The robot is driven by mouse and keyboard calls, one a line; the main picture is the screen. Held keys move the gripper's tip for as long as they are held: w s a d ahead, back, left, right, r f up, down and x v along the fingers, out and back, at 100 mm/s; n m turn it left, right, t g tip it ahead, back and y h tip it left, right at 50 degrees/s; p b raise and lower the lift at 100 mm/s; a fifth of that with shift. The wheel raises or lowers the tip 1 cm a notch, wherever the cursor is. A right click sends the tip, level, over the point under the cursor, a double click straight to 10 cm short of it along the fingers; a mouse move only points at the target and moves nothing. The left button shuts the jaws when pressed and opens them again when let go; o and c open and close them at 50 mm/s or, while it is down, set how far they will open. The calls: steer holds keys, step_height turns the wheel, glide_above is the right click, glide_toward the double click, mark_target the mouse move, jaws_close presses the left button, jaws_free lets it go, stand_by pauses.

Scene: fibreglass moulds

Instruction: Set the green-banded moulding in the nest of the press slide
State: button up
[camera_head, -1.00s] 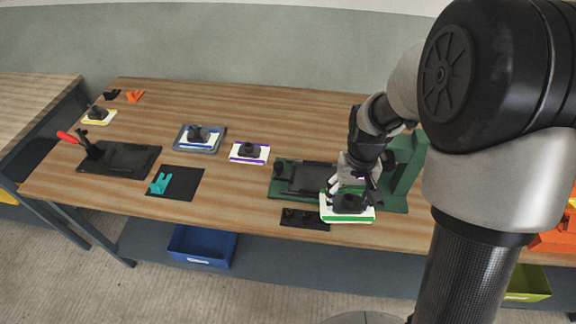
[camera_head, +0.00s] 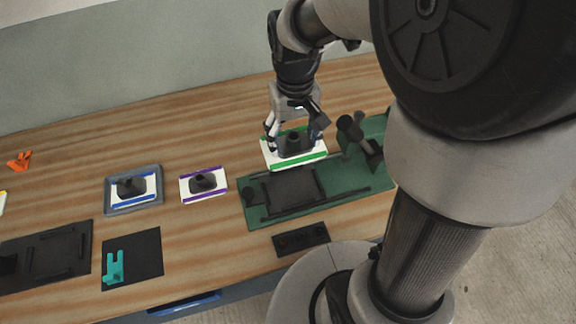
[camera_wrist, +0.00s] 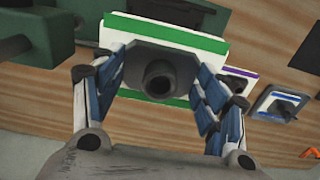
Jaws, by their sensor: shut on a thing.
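The green-banded moulding (camera_head: 272,157) is a white plate with green bands and a dark raised middle. My gripper (camera_head: 295,139) is shut on its dark middle and holds it at the back edge of the green press base (camera_head: 351,184). In the wrist view the moulding (camera_wrist: 165,53) sits between the fingers of my gripper (camera_wrist: 158,88), its dark round knob facing the camera. The press slide's nest (camera_head: 291,189) is a dark rectangular area with raised rails, in front of the moulding and empty. The gap under the moulding cannot be judged.
A purple-banded moulding (camera_head: 191,191) and a blue-banded one in a grey tray (camera_head: 120,208) lie to the left. A dark press handle (camera_head: 360,141) stands right of the moulding. A small black block (camera_head: 301,238) lies in front of the press. Bare wood lies behind.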

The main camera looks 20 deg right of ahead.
steer(key=b, duration=0.4)
glide_toward(292, 187)
steer(key=shift+s+f, duration=0.1)
steer(key=shift+s, duration=0.05)
steer(key=shift+f+b, duration=1.05)
steer(key=shift+f, duration=1.55)
steer(key=shift+f, duration=0.1)
steer(key=shift+f, duration=0.15)
steer(key=o, duration=0.9)
steer(key=shift+f, duration=0.1)
steer(key=o, duration=0.5)
steer(key=shift+c, duration=0.2)
